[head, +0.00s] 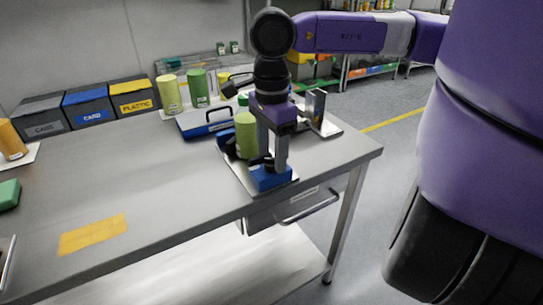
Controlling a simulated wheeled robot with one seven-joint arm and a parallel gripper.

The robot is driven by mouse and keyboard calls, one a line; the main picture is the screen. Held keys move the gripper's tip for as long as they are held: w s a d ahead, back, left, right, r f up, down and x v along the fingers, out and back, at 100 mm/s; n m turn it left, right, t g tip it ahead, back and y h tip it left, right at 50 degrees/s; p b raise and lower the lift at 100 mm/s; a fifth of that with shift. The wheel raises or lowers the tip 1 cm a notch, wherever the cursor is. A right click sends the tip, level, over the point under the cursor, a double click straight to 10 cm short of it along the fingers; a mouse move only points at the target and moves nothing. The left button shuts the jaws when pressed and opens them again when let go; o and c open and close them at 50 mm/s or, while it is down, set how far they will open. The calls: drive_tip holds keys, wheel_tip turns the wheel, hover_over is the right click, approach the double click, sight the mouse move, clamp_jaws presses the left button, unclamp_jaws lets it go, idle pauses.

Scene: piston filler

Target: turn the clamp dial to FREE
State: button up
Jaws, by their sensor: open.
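The filler (249,184) stands on a pale base plate near the table's front right edge. It has a blue block (270,179) at its front and a green cylinder (246,134) behind. My gripper (267,163) points down over the front of the filler, right at the blue block, with its grey fingers open. Dark parts show between and beside the fingertips. The clamp dial cannot be made out for certain. Its marks and the word FREE are not legible, and my fingers cover part of that area. I cannot tell whether the fingers touch anything.
Bins labelled CARD (86,108) and PLASTIC (131,97) line the back. A yellow patch (93,234) marks the front left. The table's middle left is clear.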

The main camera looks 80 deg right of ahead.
sight(272, 162)
wheel_tip(272, 162, up, 6)
drive_tip(key=shift+r+p, duration=0.2)
drive_tip(key=shift+p, duration=0.1)
idle(0.5)
